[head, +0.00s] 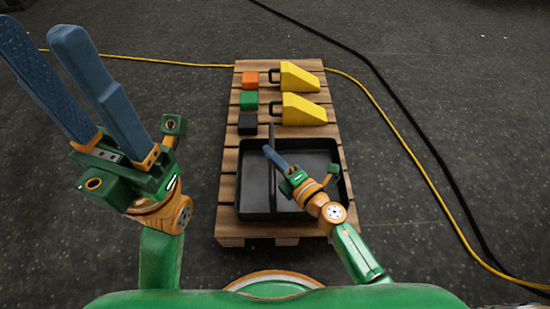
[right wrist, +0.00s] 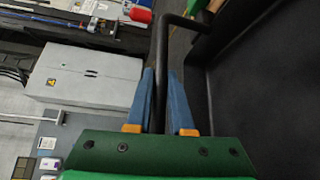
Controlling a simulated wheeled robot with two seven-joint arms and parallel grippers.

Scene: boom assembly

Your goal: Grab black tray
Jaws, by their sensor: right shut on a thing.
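The black tray (head: 256,205) lies on the wooden pallet, with two compartments and a raised bar handle (head: 272,140) along its middle. My right gripper (head: 268,151) is over the tray at this handle. In the right wrist view, the blue fingers (right wrist: 161,75) are closed around the black handle bar (right wrist: 162,50), with the dark tray wall (right wrist: 245,95) to the right. My left gripper (head: 36,32) is open and empty, raised at the left, away from the pallet.
On the pallet (head: 230,170) beyond the tray lie an orange block (head: 249,79), a green block (head: 249,100), a black block (head: 247,123) and two yellow wedges with black handles (head: 300,77) (head: 304,110). Yellow (head: 400,145) and black (head: 385,85) cables cross the floor.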

